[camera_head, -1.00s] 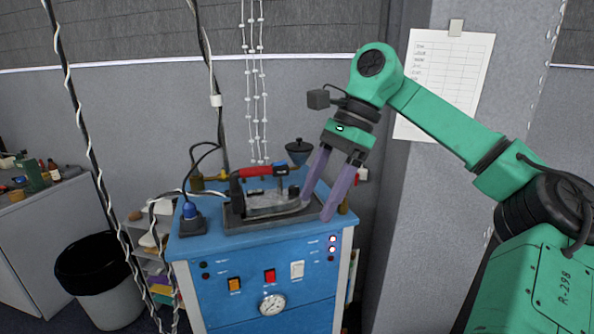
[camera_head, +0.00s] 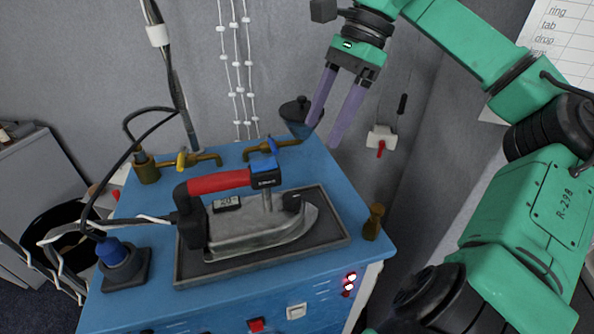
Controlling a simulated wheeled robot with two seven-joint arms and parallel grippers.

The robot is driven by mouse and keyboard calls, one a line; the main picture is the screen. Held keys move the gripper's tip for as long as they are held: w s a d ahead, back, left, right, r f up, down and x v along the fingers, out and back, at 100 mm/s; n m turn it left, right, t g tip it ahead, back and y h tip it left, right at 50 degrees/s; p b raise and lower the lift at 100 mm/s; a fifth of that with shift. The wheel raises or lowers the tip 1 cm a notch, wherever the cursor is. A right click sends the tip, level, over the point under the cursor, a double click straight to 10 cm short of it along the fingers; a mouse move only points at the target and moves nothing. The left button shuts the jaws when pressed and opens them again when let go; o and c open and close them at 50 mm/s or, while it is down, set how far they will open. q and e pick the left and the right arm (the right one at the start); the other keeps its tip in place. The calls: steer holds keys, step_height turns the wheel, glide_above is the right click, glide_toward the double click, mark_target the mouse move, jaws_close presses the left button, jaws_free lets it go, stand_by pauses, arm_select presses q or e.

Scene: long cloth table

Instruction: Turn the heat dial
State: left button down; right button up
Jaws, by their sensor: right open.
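A steam iron with a red handle (camera_head: 219,182) and a metal soleplate (camera_head: 265,236) rests on a dark tray (camera_head: 335,232) on top of the blue cabinet. My right gripper (camera_head: 324,134) is open and empty, fingers pointing down, above and behind the iron at the cabinet's back right. It touches nothing I can make out. My left gripper is not in view.
A dark funnel-like cup (camera_head: 298,112) is close beside the right fingers. Brass valves (camera_head: 200,160) line the cabinet's back. A blue plug (camera_head: 115,253) with a cable stands at left, and a small brass post (camera_head: 374,222) at right. Beaded strings (camera_head: 235,75) hang behind.

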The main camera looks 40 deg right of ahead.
mark_target(293, 197)
steer(key=b+x, duration=0.1)
steer(key=x, duration=0.5)
steer(key=b+x, duration=0.1)
steer(key=x, duration=0.5)
steer(key=shift+s+a+f+b, duration=0.2)
steer(key=shift+a+b, duration=0.05)
steer(key=shift+b, duration=0.15)
steer(key=shift+a+f, duration=0.25)
steer(key=shift+f, duration=0.05)
steer(key=shift+s+a, duration=0.1)
steer(key=shift+a, duration=0.1)
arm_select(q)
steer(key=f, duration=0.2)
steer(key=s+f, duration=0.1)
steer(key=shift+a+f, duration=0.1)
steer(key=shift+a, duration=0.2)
arm_select(e)
jaws_close()
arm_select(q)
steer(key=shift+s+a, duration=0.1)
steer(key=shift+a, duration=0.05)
